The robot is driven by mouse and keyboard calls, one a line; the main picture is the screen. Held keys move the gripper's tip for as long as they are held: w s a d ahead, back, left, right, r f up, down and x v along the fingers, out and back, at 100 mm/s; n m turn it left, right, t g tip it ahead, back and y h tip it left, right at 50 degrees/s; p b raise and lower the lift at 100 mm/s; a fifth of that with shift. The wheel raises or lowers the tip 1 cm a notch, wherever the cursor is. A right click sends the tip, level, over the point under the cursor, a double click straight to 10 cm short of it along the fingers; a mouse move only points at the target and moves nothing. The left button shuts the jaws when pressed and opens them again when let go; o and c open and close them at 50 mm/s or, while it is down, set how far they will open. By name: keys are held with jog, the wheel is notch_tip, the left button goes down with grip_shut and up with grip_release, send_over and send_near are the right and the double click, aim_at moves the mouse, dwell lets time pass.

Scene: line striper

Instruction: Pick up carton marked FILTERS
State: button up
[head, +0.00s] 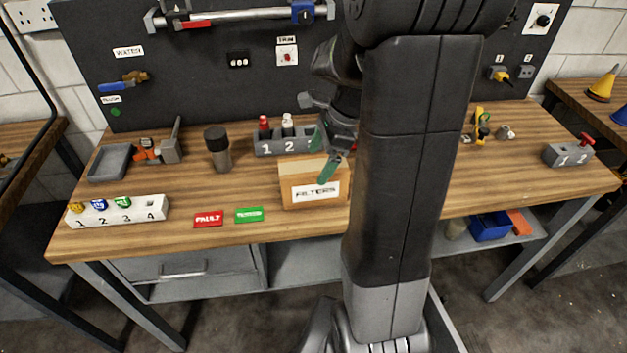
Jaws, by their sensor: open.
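The carton marked FILTERS (299,193) is a brown cardboard box with a white label on its front face. It stands upright on the wooden workbench (160,237), near the middle and close to the front edge. My gripper (327,152) is open over the carton's right part, with green-tipped fingers. One finger shows in front of the carton's upper right, the other above its back edge. Whether either finger touches the carton I cannot tell. My arm hides what lies to the right of the carton.
A grey numbered holder (266,146) with red and white bottles stands right behind the carton. A dark-capped jar (218,150) is to the left. Red (208,219) and green (249,215) tags lie front left. A white numbered rack (117,211) stands at far left.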

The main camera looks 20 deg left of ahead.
aim_at(315, 165)
jog(key=x, duration=0.4)
jog(key=shift+w+a+f+p, duration=0.2)
jog(key=shift+w+a+p, duration=0.05)
jog(key=shift+a+p, duration=0.15)
jog(key=shift+s+a+f, duration=0.1)
jog(key=shift+f, duration=0.45)
jog(key=shift+f, duration=0.25)
jog(key=shift+c, duration=0.4)
jog(key=c, duration=1.3)
